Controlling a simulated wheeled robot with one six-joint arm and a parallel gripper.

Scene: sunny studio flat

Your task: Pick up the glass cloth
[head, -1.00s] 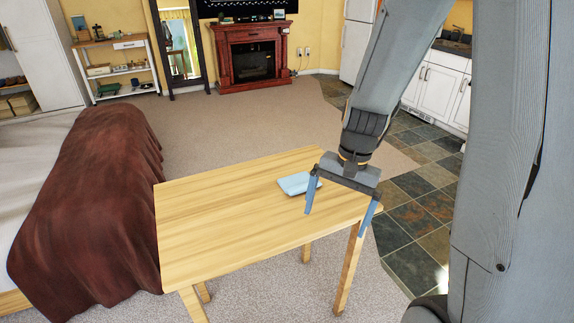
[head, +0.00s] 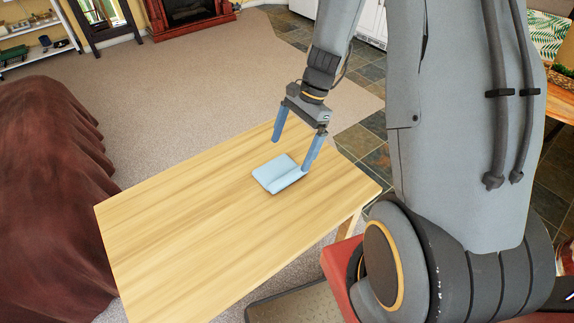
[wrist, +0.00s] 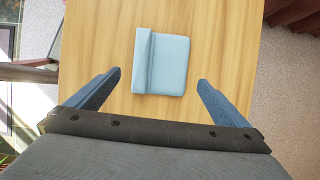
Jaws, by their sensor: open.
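The glass cloth (head: 274,172) is a light blue folded cloth lying flat on the wooden table (head: 170,230), towards its far right part. It also shows in the wrist view (wrist: 168,64), with a fold running along its left side. My gripper (head: 293,155) is open and empty. In the head view its blue fingers are above and just behind the cloth, apart from it. In the wrist view the fingertips (wrist: 159,76) are spread wider than the cloth, one on each side of its near end. Nothing hides the cloth in the wrist view.
The rest of the tabletop is bare. A bed with a brown blanket (head: 50,170) stands to the left. A red fireplace (head: 190,12) is at the back. Carpet (head: 190,95) lies open behind the table. Another wooden table (head: 562,95) is at the right edge.

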